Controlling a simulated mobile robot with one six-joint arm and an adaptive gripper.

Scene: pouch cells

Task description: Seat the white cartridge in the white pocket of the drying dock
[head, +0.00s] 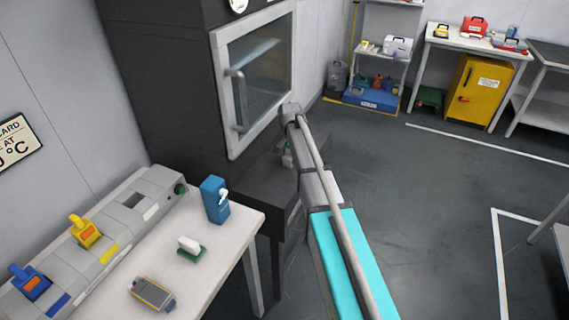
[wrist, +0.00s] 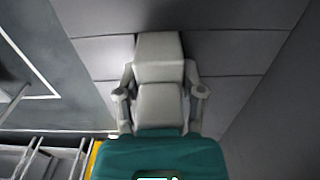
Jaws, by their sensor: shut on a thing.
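The drying dock (head: 155,185) is the long grey block along the wall side of the table. A yellow cartridge (head: 86,232) and a blue cartridge (head: 32,284) sit in it beside matching colour strips. In the head view the fingers and held cartridge cannot be made out clearly.
On the table (head: 225,255) stand a blue bottle (head: 215,200), a white piece on a green base (head: 190,248) and a grey device (head: 152,294). A dark oven with a glass door (head: 255,80) stands behind. Open floor (head: 440,190) lies to the right.

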